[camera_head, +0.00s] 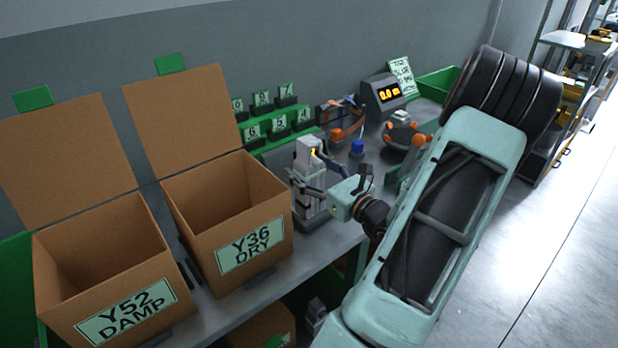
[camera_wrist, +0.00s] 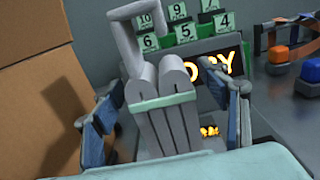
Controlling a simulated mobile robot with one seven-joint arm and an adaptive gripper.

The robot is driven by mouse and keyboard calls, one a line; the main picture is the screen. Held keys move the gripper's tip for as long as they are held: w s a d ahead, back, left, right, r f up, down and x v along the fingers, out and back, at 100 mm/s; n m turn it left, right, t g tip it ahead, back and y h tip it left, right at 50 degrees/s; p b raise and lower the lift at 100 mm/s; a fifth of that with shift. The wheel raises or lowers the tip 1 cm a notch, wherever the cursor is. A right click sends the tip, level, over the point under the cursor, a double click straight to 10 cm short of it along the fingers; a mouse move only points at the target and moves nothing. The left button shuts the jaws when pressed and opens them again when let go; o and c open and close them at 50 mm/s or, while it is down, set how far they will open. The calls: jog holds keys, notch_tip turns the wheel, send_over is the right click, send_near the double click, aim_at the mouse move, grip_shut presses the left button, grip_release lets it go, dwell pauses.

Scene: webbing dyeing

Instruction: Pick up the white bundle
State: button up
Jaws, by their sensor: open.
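The white bundle (camera_head: 309,158) stands upright on the bench, just right of the Y36 DRY box. In the wrist view the bundle (camera_wrist: 165,125) looks pale grey, with long folded strands, a light green band around it and a hooked loop on top. My gripper (camera_head: 318,190) is at the bundle. In the wrist view its two blue-padded fingers are open (camera_wrist: 172,100), one on each side of the bundle, with visible gaps. The bundle's lower end is hidden behind my gripper in the wrist view.
Two open cardboard boxes, Y52 DAMP (camera_head: 125,312) and Y36 DRY (camera_head: 251,246), stand to the left. Behind the bundle are green numbered tags (camera_head: 278,122) and a lit sign (camera_wrist: 222,67). A scale display (camera_head: 385,95) and blue button (camera_head: 357,147) are to the right.

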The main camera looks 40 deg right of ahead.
jog(key=shift+c, duration=0.3)
jog(key=c, duration=1.4)
jog(key=shift+c, duration=0.3)
jog(key=shift+r, duration=0.15)
jog(key=shift+r, duration=0.6)
jog(key=s+d+r+p, duration=0.4)
jog(key=s+r, duration=0.8)
jog(key=s, duration=0.1)
notch_tip(320, 180, up, 17)
jog(key=p, duration=1.6)
jog(key=shift+s+f+p, duration=0.2)
jog(key=shift+p, duration=0.1)
